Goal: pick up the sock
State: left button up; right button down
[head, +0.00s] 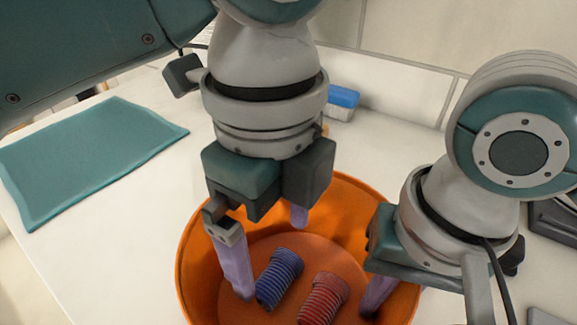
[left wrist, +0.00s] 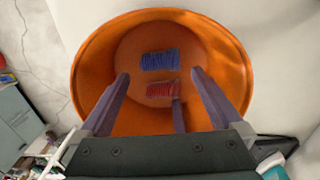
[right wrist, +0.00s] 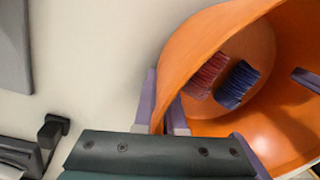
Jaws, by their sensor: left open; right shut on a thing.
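An orange tub (head: 350,198) stands on the white table. A blue ribbed rolled sock (head: 279,279) and a red ribbed rolled sock (head: 322,299) lie side by side on its floor. The blue one (left wrist: 160,61) and the red one (left wrist: 162,88) also show in the left wrist view. My left gripper (head: 270,262) is open and empty, its fingers reaching down into the tub above the socks. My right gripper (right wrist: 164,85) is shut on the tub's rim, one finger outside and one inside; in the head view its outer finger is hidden.
A flat teal mat (head: 85,155) lies on the table at the left. A blue and white block (head: 342,102) stands behind the tub near the tiled wall. Dark grey items (head: 553,222) stand at the right edge. The table between mat and tub is clear.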

aim_at(274, 270)
pick_arm(q)
notch_tip(274, 270, down, 6)
jog(key=shift+a+r, duration=0.1)
jog(key=shift+a, duration=0.05)
pick_arm(e)
jog(key=shift+d, duration=0.1)
pick_arm(q)
jog(key=c, duration=1.1)
jog(key=shift+r, duration=0.1)
notch_tip(274, 270, up, 10)
jog(key=shift+f, duration=0.1)
pick_arm(e)
jog(key=c, duration=0.9)
grip_release()
jog(key=shift+f, duration=0.1)
jog(key=shift+r, duration=0.2)
